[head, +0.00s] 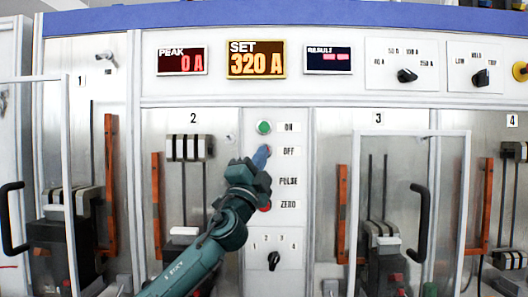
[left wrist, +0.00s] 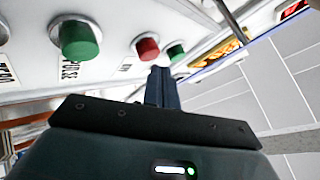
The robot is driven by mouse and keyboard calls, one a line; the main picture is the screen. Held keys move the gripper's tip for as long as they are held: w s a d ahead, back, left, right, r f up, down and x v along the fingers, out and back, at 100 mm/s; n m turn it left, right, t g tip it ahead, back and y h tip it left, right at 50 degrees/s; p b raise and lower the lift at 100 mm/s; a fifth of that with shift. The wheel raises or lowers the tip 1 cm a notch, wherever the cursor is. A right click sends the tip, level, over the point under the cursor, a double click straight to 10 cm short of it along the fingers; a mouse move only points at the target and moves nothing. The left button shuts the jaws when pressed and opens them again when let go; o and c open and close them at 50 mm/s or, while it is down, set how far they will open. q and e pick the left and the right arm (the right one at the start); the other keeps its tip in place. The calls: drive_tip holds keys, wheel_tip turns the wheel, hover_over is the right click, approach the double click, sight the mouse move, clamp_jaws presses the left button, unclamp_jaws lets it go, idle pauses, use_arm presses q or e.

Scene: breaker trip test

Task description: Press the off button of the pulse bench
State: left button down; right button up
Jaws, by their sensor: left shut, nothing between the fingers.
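The pulse bench panel (head: 289,236) has a column of buttons labelled ON, OFF, PULSE and ZERO. The green ON button (head: 264,127) is in plain view in the head view. My left gripper (head: 262,153) is shut and empty, its fingertips over the place beside the OFF label, hiding that button. In the left wrist view, the red OFF button (left wrist: 147,48) shows just past the shut fingers (left wrist: 161,84). I cannot tell whether they touch it. The ON button (left wrist: 176,52) is beyond it, and a green PULSE button (left wrist: 78,38) is to the left. My right gripper is not in view.
The SET display (head: 256,60) reads 320 A and the PEAK display (head: 181,61) reads 0 A. A red ZERO button (head: 265,207) and a rotary selector (head: 274,260) sit lower on the panel. Clear guard doors with black handles (head: 420,222) stand at both sides.

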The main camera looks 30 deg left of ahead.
use_arm(q)
drive_tip(key=shift+s+d, duration=0.1)
drive_tip(key=shift+s+d+p, duration=0.15)
drive_tip(key=shift+s+d, duration=0.3)
drive_tip(key=shift+s, duration=0.25)
drive_tip(key=shift+s+d+p, duration=0.1)
drive_tip(key=shift+s+d, duration=0.3)
drive_tip(key=shift+s, duration=0.35)
drive_tip(key=shift+s+d+p, duration=0.15)
drive_tip(key=shift+s+d, duration=0.3)
drive_tip(key=shift+s, duration=0.25)
